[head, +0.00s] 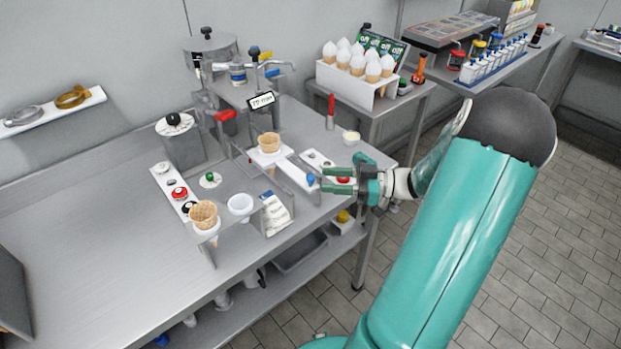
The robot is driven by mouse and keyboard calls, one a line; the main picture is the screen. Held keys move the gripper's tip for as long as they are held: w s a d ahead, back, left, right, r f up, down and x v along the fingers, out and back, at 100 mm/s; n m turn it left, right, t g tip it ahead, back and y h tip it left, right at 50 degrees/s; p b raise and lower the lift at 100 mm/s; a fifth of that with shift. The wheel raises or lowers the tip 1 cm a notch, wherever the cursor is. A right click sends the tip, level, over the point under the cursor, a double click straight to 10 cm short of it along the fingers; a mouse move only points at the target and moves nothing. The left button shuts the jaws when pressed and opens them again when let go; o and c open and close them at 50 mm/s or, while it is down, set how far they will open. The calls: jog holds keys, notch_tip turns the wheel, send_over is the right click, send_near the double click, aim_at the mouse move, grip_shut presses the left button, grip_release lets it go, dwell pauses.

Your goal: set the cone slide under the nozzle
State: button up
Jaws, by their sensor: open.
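The cone slide (292,172) is a pale rail on the steel table, with a blue knob (310,179) at its near right end. A wafer cone (269,142) stands upright at its far left end. A dispenser spout with a small labelled sign (262,100) is above and behind that cone; I cannot tell whether the cone is directly below the nozzle. My gripper (323,179) is open and empty, its two green fingers pointing left. The fingertips are just right of the blue knob; contact cannot be told from this view.
A holder at the table's front has a wafer cone (203,215) and a white cup (241,204). A panel with red and black buttons (177,190) lies left. A red lever (225,115) stands behind. A box of white-topped cones (357,75) is on the back table.

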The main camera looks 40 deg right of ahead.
aim_at(310, 176)
jog(key=x, duration=0.5)
jog(key=shift+w+a, duration=0.2)
jog(key=shift+w, duration=0.05)
grip_shut()
jog(key=shift+w, duration=0.1)
